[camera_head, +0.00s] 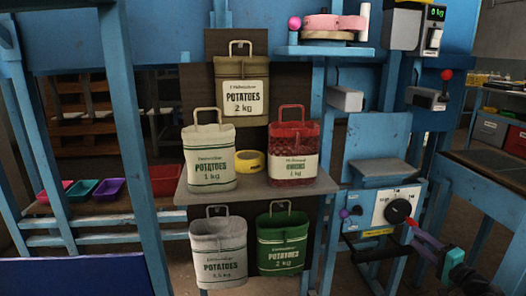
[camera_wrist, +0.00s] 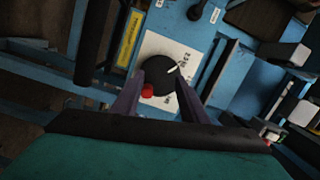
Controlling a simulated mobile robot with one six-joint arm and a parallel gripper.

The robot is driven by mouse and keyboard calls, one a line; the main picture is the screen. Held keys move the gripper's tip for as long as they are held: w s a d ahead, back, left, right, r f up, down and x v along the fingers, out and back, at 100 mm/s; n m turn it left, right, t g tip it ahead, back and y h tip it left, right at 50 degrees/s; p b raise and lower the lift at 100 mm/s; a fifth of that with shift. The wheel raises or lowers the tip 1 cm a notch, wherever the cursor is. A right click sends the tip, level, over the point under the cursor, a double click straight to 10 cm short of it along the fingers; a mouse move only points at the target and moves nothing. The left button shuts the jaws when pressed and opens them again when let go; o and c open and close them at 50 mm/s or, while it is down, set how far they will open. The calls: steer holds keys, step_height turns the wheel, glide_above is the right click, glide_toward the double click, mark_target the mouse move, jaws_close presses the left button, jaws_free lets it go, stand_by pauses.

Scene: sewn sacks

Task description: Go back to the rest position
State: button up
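My gripper (camera_head: 414,231) is at the lower right in the head view, with dark purple fingers and a teal body. Its tips are close in front of a black dial (camera_head: 397,211) on a white plate. In the wrist view my gripper (camera_wrist: 159,84) has its two fingers spread apart, with the dial (camera_wrist: 158,73) showing between and beyond them. A small red piece (camera_wrist: 147,91) shows beside the dial's lower edge. I cannot tell whether the fingers touch the dial. No held object shows.
A blue machine frame (camera_head: 385,135) surrounds the dial. Potato sacks (camera_head: 209,157) and a red sack (camera_head: 294,150) are displayed at the centre. A blue-edged bench (camera_head: 485,185) stands at right.

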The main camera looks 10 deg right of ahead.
steer(key=w+a+f+n+g+y+p, duration=0.25)
steer(key=w+a+p, duration=0.3)
steer(key=a, duration=0.65)
steer(key=w+a+f+n+g+y+p, duration=0.15)
steer(key=w+a+y+p, duration=0.35)
steer(key=a, duration=0.7)
steer(key=s+a+f+n+g+y+p, duration=0.1)
steer(key=s+a+f+n+g+p, duration=0.2)
steer(key=a, duration=0.8)
steer(key=a+f+g+p, duration=0.3)
steer(key=a+f, duration=0.2)
steer(key=a, duration=0.7)
steer(key=s+a+f+n+g+h+p, duration=0.1)
steer(key=s+a+f+n+g+p, duration=0.1)
steer(key=s+a+f+g+p, duration=0.45)
steer(key=s+a+f+n+g+h+p, duration=0.1)
steer(key=s+a+n+g+p, duration=0.15)
steer(key=s+a, duration=0.75)
steer(key=s+d+f+n+g+h+p, duration=0.1)
steer(key=s+d+f+g+h, duration=0.15)
steer(key=s, duration=0.45)
steer(key=s+d+f+n+g+h+p, duration=0.1)
steer(key=s+d+n, duration=0.15)
steer(key=s, duration=0.45)
steer(key=s+d+h, duration=0.3)
steer(key=d+h, duration=0.1)
steer(key=d, duration=0.4)
steer(key=shift+s+d+f+g, duration=0.25)
steer(key=shift+d+f+g, duration=0.05)
steer(key=shift+d+g, duration=0.15)
